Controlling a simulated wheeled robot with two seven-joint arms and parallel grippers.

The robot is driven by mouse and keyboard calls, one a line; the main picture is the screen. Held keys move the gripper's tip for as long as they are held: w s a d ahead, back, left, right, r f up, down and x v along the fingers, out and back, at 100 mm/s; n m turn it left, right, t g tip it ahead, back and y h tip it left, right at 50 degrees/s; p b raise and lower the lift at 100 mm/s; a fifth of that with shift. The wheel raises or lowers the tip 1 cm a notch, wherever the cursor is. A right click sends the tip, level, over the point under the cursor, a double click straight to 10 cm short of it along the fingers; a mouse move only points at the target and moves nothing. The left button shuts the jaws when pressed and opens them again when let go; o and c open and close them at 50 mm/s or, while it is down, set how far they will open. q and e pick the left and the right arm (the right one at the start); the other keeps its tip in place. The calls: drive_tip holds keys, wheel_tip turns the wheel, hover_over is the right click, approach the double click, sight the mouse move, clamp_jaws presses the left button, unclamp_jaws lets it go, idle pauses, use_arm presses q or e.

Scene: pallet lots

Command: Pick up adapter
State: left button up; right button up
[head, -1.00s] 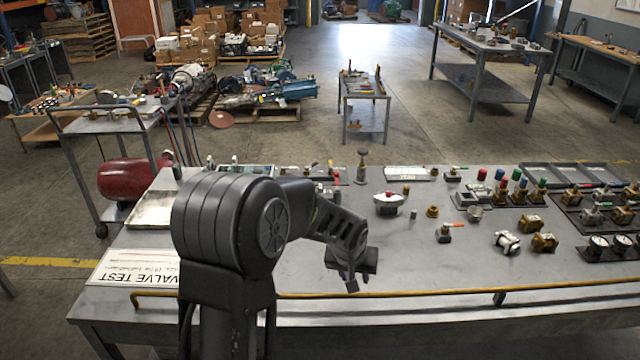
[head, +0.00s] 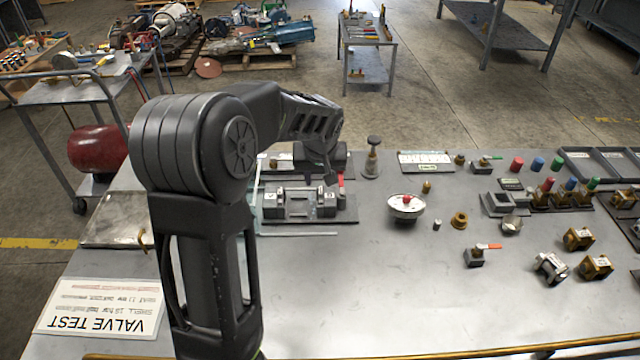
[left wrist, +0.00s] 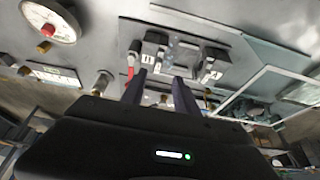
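No piece is plainly marked as the adapter. My left gripper (head: 322,176) is above the table at a grey two-block fixture (head: 285,205). In the left wrist view its two fingers (left wrist: 160,92) are apart with nothing seen held between them; the fixture (left wrist: 178,60) shows just beyond the tips. A small brass piece (left wrist: 163,99) shows between the fingers, farther back. My right gripper is not in view.
A silver pedestal with a dark top (head: 372,158) stands right of my left gripper. Several valves and coloured caps (head: 548,188) fill the right side. A VALVE TEST sheet (head: 100,307) lies at the left front. The table's front middle is clear.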

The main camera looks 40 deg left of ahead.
sight(321, 192)
use_arm(q)
drive_tip(key=shift+x, duration=1.2)
drive_tip(key=shift+w+f+p, duration=0.15)
drive_tip(key=shift+f+p, duration=0.4)
drive_tip(key=shift+p, duration=0.05)
drive_tip(key=p+x, duration=0.1)
drive_tip(key=x, duration=0.3)
drive_tip(key=shift+w+f, duration=0.1)
